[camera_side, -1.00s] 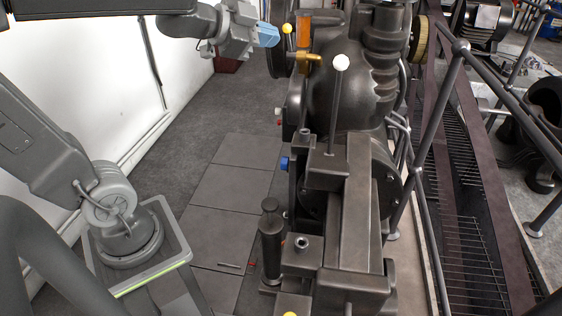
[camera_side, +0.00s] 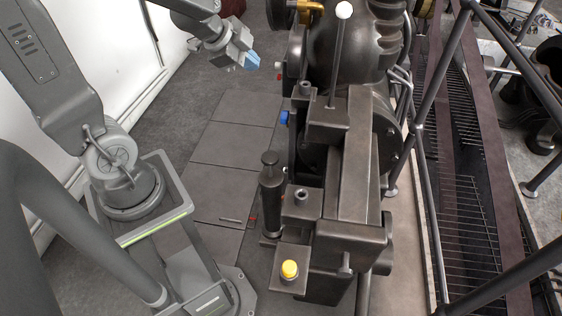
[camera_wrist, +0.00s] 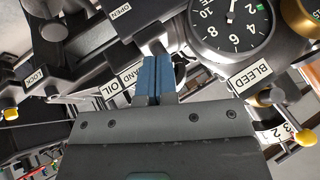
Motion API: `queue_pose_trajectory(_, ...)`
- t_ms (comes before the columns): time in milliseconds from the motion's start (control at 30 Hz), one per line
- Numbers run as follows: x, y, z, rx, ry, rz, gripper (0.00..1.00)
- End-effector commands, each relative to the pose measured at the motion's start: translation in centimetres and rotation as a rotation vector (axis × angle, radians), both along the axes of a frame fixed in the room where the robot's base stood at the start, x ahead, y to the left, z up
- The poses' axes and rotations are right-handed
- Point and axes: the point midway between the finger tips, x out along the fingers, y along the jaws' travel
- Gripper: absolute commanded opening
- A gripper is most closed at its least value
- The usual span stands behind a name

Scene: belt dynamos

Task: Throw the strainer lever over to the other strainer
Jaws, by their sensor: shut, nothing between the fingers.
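A thin lever (camera_side: 337,55) with a white ball knob (camera_side: 344,10) stands nearly upright on a dark block of the machine in the side view. No label there names it, so I cannot tell for sure that it is the strainer lever. My gripper (camera_side: 252,60), with blue fingers, is in the air left of the machine, apart from that lever. I cannot make out a strainer by name in either view.
The wrist view shows a round gauge (camera_wrist: 229,22), a "BLEED" plate (camera_wrist: 251,77), a "LOCK" plate (camera_wrist: 36,79) and a yellow knob (camera_wrist: 306,137). In the side view a yellow cap (camera_side: 289,269) is at the machine's near end. The floor (camera_side: 225,150) left of the machine is clear.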

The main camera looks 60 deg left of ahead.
Motion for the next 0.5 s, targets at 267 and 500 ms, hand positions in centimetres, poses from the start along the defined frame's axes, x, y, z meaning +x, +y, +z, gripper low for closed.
queue_pose_trajectory(267,-0.1,0.1,-5.4,-0.005,0.007,0.007,0.0)
queue_pose_trajectory(500,-0.1,0.2,-8.8,-0.006,0.008,0.01,0.0)
